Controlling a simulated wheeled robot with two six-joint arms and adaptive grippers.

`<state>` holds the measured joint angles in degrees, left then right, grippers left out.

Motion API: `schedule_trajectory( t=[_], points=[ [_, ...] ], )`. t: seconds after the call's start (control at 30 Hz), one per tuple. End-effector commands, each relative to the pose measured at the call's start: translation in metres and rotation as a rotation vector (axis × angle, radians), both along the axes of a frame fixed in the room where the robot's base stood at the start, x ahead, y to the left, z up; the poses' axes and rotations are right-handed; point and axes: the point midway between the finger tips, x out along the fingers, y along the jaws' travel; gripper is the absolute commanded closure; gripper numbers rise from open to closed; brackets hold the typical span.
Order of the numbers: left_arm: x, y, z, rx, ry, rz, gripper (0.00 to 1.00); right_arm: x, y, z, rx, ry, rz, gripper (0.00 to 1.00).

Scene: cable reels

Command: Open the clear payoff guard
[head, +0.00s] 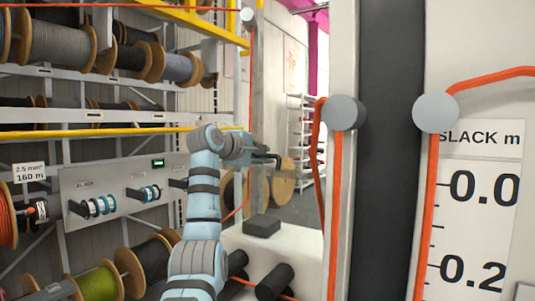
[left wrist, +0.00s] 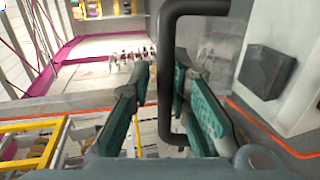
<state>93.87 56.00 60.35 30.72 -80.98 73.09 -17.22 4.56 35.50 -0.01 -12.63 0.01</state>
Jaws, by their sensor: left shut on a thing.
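My left gripper (head: 268,160) is in the middle of the head view, at the end of my blue arm. In the left wrist view its two teal fingers lie on either side of a black bar handle (left wrist: 166,75), and it is shut on this handle. The handle is a long bar bent at both ends. The clear payoff guard (left wrist: 217,50) is hard to make out; a faint see-through sheet shows beside the handle in the left wrist view. Its edges and hinge cannot be told. My right gripper is in neither view.
A rack of cable reels (head: 62,42) fills the left, with a grey panel (head: 125,185) of small spools. An orange cable (head: 335,215) runs over grey rollers (head: 344,112) beside a dark column (head: 390,160) and a slack scale (head: 480,220). A dark block (head: 262,226) sits on a white surface.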

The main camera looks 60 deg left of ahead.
Motion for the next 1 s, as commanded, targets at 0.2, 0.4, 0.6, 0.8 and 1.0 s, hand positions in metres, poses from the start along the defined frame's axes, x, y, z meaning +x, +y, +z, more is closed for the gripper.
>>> schedule_trajectory(
  t=[0.2, 0.4, 0.6, 0.8, 1.0],
  points=[
    [-0.002, 0.003, 0.004, 0.006, -0.012, 0.007, 1.0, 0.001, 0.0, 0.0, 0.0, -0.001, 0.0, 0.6],
    [-0.003, 0.003, 0.004, 0.006, -0.012, 0.008, 0.77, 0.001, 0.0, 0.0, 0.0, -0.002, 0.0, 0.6],
    [-0.003, 0.003, 0.002, 0.003, -0.005, 0.007, 0.69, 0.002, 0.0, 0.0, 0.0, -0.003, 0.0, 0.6],
    [-0.002, 0.003, 0.0, 0.0, -0.001, 0.006, 0.69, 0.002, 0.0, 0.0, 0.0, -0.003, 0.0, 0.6],
    [-0.012, 0.0, 0.003, 0.002, -0.002, 0.008, 0.69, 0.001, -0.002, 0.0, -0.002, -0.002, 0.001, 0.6]
  ],
)
